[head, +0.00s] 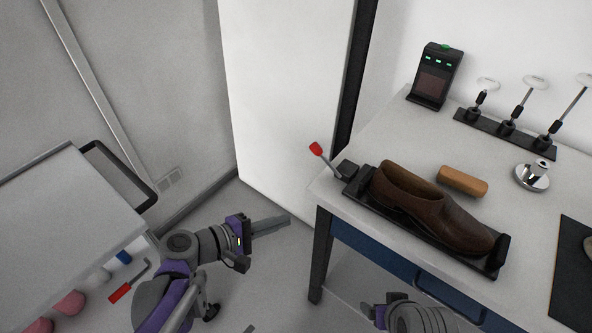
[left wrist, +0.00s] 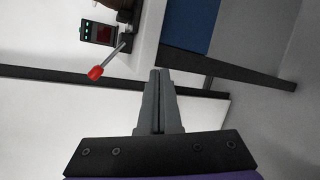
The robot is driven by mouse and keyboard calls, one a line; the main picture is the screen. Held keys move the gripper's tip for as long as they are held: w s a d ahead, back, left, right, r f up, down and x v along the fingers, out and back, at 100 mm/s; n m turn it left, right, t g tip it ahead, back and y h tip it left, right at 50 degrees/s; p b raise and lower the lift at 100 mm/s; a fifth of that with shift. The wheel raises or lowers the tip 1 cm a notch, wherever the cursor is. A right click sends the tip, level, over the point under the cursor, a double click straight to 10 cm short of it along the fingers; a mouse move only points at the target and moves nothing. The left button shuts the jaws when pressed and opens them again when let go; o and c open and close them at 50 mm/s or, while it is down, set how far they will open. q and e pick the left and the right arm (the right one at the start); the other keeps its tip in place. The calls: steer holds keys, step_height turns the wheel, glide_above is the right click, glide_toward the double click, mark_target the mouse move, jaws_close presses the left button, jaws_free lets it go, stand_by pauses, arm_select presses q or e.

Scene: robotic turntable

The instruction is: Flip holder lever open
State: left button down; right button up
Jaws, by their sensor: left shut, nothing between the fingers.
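The holder (head: 421,232) is a black tray-like base on the table with a brown shoe (head: 430,205) lying in it. Its lever (head: 325,160) is a thin rod with a red tip, at the holder's left end, tilted up and to the left past the table corner. The lever also shows in the left wrist view (left wrist: 107,62), left of and beyond the fingers. My left gripper (head: 286,220) is shut and empty, left of the table and apart from the lever. In the left wrist view its fingers (left wrist: 158,75) are together. My right gripper's fingers are not in view.
The table (head: 400,140) carries a tan brush-like block (head: 462,181), a chrome piece (head: 532,175), a black device with green lights (head: 436,75) and a rack of rods (head: 505,132). A grey cart (head: 60,215) stands at left. Floor between is clear.

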mark_target(327, 162)
arm_select(q)
steer(key=w+a+n+t+h+b, duration=0.3)
steer(key=w+a+n+t+b, duration=0.2)
steer(key=w+n+t, duration=0.1)
steer(key=shift+w+a+n+h, duration=0.2)
steer(key=shift+w+n+h, duration=0.2)
steer(key=shift+w+n, duration=0.4)
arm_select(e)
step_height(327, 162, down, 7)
arm_select(q)
steer(key=shift+w+f, duration=0.1)
steer(key=shift+w, duration=0.05)
steer(key=s+r+x, duration=0.1)
steer(key=r+x, duration=0.1)
steer(key=x, duration=1.1)
steer(key=shift+s+d, duration=0.35)
steer(key=shift+r, duration=0.1)
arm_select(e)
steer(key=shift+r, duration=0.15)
